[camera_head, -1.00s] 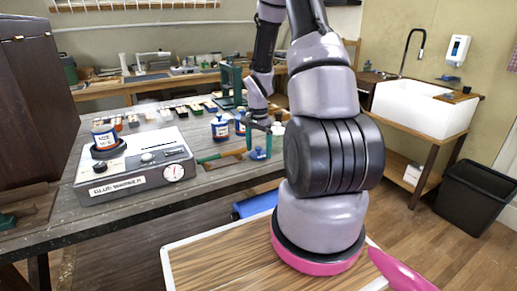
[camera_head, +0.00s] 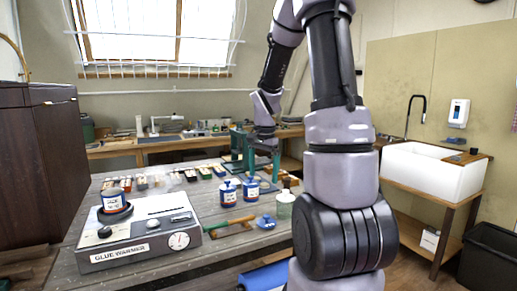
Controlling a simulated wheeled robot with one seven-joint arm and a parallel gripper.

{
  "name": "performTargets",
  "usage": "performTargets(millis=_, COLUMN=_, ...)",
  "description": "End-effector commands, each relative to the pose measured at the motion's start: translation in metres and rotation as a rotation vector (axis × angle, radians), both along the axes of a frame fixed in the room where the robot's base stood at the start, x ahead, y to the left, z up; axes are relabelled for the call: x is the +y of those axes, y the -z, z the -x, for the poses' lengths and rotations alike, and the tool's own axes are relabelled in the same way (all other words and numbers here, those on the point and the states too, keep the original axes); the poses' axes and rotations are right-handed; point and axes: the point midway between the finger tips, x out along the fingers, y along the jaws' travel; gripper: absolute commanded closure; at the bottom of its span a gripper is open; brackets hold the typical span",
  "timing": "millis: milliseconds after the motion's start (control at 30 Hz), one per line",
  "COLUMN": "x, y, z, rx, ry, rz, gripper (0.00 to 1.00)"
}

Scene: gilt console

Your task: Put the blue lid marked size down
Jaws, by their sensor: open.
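A blue lid (camera_head: 266,222) with a small knob lies on the grey workbench (camera_head: 150,279), right of a green-handled tool. No marking on it can be read at this size. Two white jars with blue lids (camera_head: 228,192) (camera_head: 251,188) stand behind the loose lid. Another jar (camera_head: 113,200), blue and white, sits in the dark ring of the glue warmer (camera_head: 140,247) at the left.
A green-handled tool (camera_head: 230,227) lies left of the lid, and a pale open cup (camera_head: 285,204) stands right of it. Small coloured blocks (camera_head: 160,182) line the bench behind the warmer. A dark wooden cabinet (camera_head: 45,165) stands at the left.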

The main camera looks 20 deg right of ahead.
Motion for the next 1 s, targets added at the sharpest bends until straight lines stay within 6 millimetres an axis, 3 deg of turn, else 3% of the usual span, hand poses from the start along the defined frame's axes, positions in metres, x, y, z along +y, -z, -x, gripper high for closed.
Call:
performTargets(millis=33, x=0.010, y=-0.026, z=0.008, rx=-0.047, ry=-0.045, rz=0.008, gripper=0.00)
performTargets(millis=200, x=0.043, y=-0.093, z=0.047, rx=-0.183, ry=-0.209, rz=0.023, gripper=0.00)
performTargets(millis=433, x=0.083, y=-0.157, z=0.114, rx=-0.376, ry=-0.435, rz=0.040, gripper=0.00)
performTargets(millis=600, x=0.103, y=-0.182, z=0.157, rx=-0.496, ry=-0.571, rz=0.050, gripper=0.00)
performTargets(millis=700, x=0.109, y=-0.188, z=0.173, rx=-0.540, ry=-0.621, rz=0.052, gripper=0.00)
performTargets(millis=1000, x=0.113, y=-0.191, z=0.183, rx=-0.567, ry=-0.657, rz=0.055, gripper=0.00)
